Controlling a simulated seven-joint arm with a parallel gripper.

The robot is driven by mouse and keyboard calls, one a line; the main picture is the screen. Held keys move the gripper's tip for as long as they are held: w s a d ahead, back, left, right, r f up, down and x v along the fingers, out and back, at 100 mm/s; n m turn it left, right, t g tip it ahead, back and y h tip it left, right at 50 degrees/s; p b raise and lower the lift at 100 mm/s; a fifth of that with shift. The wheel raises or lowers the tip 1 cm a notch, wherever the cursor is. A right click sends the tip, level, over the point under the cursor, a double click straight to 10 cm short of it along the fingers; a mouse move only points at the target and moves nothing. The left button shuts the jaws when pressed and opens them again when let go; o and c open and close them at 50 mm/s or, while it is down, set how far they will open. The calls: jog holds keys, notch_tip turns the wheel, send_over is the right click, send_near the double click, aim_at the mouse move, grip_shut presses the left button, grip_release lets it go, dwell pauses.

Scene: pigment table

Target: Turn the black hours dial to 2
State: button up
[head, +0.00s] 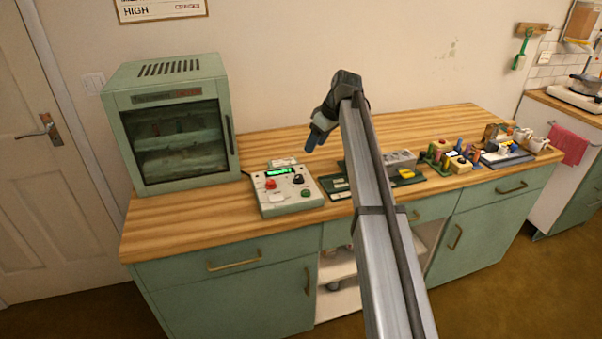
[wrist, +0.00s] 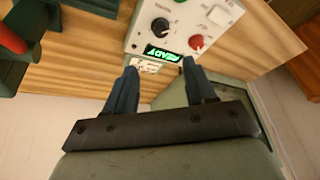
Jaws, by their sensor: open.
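The black hours dial (head: 298,179) is on the sloped face of a pale control box (head: 285,207), right of a red knob (head: 270,184) and above a green button (head: 305,193). A lit green display (head: 278,172) runs along the box's top. In the wrist view the black dial (wrist: 160,27) shows beyond my fingertips, and the display (wrist: 162,54) reads "READY" upside down. The dial's setting is too small to read. My gripper (head: 316,139) is above and behind the box, apart from it. Its blue fingers (wrist: 158,64) are open and empty.
A green glass-fronted cabinet (head: 170,125) stands left of the box. Bare wooden worktop (head: 180,222) lies before the cabinet.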

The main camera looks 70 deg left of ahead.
jog(key=n, duration=0.1)
send_near(299, 176)
jog(key=shift+n, duration=0.3)
jog(key=x, duration=0.8)
jog(key=shift+c, duration=0.3)
grip_shut()
